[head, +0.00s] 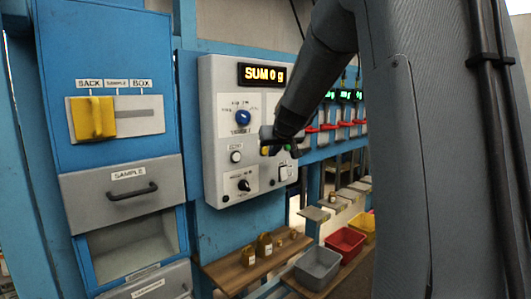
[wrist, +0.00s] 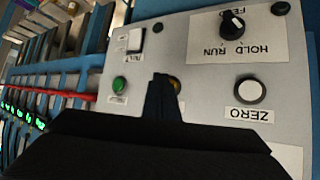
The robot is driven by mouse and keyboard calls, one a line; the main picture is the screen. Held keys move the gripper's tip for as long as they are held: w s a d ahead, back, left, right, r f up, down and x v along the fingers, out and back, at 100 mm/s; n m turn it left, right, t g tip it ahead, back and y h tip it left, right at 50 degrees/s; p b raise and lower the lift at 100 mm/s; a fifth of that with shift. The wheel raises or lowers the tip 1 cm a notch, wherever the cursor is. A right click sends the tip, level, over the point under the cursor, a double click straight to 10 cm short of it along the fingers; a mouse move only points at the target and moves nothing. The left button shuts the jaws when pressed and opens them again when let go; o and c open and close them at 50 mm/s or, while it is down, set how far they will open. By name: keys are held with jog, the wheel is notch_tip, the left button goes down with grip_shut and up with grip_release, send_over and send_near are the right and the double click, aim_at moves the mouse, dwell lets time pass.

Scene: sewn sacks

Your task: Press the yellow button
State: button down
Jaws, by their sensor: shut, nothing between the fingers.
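The yellow button (head: 265,151) is on the grey control panel (head: 215,85), right of the white ZERO button (head: 236,157). Much of it is hidden by my gripper (head: 268,138), which is in front of the panel.
A green button (wrist: 120,84) sits close by on the panel, with a HOLD/RUN knob (wrist: 232,24) and a rocker switch (wrist: 135,41). Above is a display (head: 265,75) reading "SUM 0 g". Small bottles (head: 264,246) stand on a wooden shelf below.

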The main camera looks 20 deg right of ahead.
jog(key=shift+w, duration=0.1)
dwell(0.6)
jog(key=shift+w+a+p, duration=0.15)
jog(key=shift+w+p, duration=0.15)
jog(key=shift+w+a+p, duration=0.15)
jog(key=shift+w+p, duration=0.25)
jog(key=shift+p, duration=0.05)
dwell(0.7)
jog(key=shift+s+b, duration=0.15)
jog(key=shift+b, duration=0.2)
jog(key=shift+s+d+b, duration=0.25)
jog(key=shift+s+b, duration=0.35)
jog(key=shift+b, duration=0.25)
jog(key=shift+s+d, duration=0.1)
jog(key=shift+s+d+b, duration=0.25)
jog(key=shift+s+b, duration=0.5)
jog(key=shift+b, duration=0.2)
jog(key=shift+s+d+b, duration=0.25)
jog(key=shift+s+b, duration=0.55)
jog(key=shift+b, duration=0.1)
jog(key=shift+s+d+b, duration=0.25)
jog(key=shift+s+b, duration=0.5)
jog(key=shift+b, duration=0.2)
